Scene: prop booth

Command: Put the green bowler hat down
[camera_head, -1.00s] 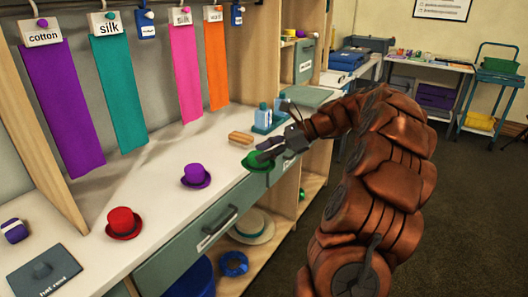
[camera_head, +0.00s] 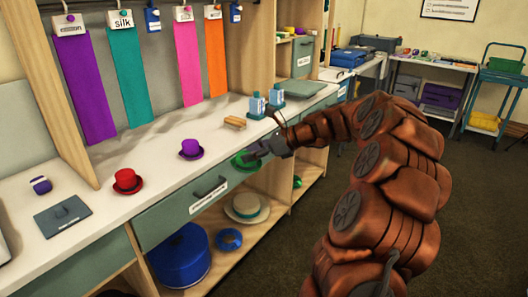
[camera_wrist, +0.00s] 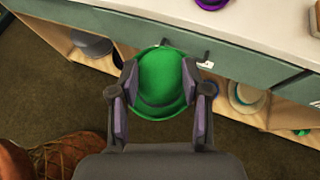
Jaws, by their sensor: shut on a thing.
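The green bowler hat (camera_head: 243,161) is held in my gripper (camera_head: 255,152) near the counter's front edge. In the wrist view, the hat (camera_wrist: 161,76) sits between the two fingers of my gripper (camera_wrist: 160,80), crown towards the camera. The fingers press on its sides. There the hat overlaps the drawer front and the floor, so it appears to hang just off the counter's front edge. Its far side is hidden in the head view.
On the white counter (camera_head: 150,158) stand a purple hat (camera_head: 191,149), a red hat (camera_head: 127,181), a wooden brush (camera_head: 235,122) and blue bottles (camera_head: 257,106). A grey pad (camera_head: 62,216) lies front left. Bare counter separates the hats. The shelf below holds a pale hat (camera_head: 246,209).

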